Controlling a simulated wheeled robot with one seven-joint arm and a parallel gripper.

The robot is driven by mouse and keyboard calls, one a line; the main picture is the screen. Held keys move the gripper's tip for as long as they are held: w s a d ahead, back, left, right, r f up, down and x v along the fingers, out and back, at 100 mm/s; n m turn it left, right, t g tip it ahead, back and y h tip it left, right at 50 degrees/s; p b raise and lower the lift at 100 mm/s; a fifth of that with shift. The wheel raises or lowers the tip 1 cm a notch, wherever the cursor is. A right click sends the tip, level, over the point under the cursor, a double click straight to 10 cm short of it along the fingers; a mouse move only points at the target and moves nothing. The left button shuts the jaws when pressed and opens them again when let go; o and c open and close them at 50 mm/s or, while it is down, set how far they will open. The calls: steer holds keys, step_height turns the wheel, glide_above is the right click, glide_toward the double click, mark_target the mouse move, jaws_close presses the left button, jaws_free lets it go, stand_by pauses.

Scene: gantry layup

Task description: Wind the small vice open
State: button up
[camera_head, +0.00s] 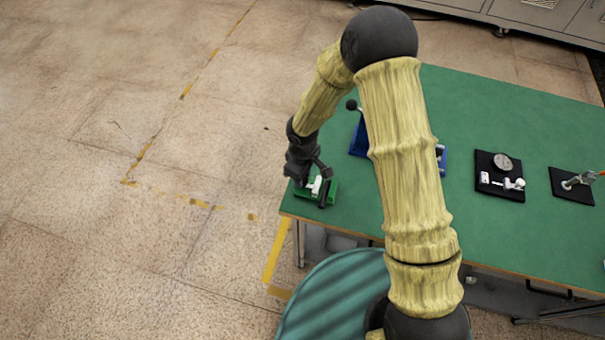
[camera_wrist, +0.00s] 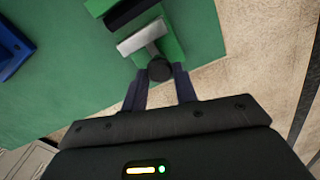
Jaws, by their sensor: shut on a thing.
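The small vice (camera_head: 324,198) is green with a pale metal jaw, and sits at the left corner of the green table. In the wrist view the vice (camera_wrist: 172,46) shows its pale jaw, a dark gap beside it, and a screw ending in a round dark knob (camera_wrist: 160,68). My gripper (camera_wrist: 159,82) is at the knob, with its two dark fingers one on each side of it, shut on it. In the head view my gripper (camera_head: 312,178) is beside the vice, and the knob is hidden there.
A blue device (camera_head: 358,138) with a black ball lever stands behind the vice, partly hidden by my arm. A dark board with a round gauge (camera_head: 502,162) and another with a clamp (camera_head: 572,184) lie to the right on the table (camera_head: 470,100). Open floor lies left of the table.

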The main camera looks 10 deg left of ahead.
steer(key=n, duration=0.4)
steer(key=shift+r+n, duration=0.1)
steer(key=shift+n, duration=0.2)
stand_by(0.4)
steer(key=o, duration=1)
steer(key=shift+c, duration=0.2)
step_height(320, 180, up, 17)
steer(key=shift+r, duration=0.15)
